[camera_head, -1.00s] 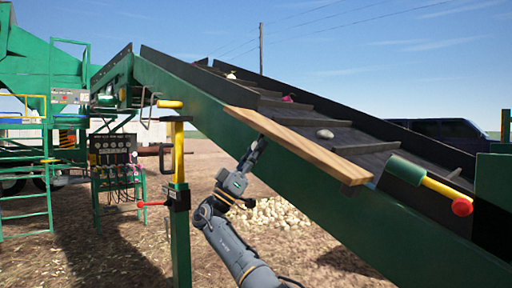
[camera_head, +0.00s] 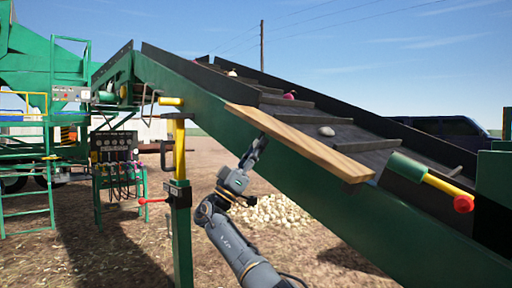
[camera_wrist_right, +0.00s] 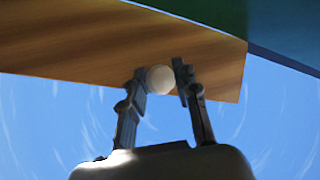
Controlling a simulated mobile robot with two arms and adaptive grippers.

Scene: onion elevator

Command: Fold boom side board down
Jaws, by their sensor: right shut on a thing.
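The boom side board, a long wooden plank (camera_head: 300,144), lies along the upper edge of the green boom, sloping down to the right. My right gripper (camera_head: 262,138) reaches up to its underside near the left half. In the right wrist view the plank (camera_wrist_right: 120,40) spans the top. There my right gripper's fingers (camera_wrist_right: 161,80) are closed around a pale round knob (camera_wrist_right: 160,79) just at the board's face. How the knob joins the board is hidden. My left gripper is out of view.
The green boom (camera_head: 330,198) slopes down to the right, with onions on its dark belt. A yellow-handled post (camera_head: 180,150) stands left of my right arm. An onion pile (camera_head: 275,211) lies on the ground behind my arm.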

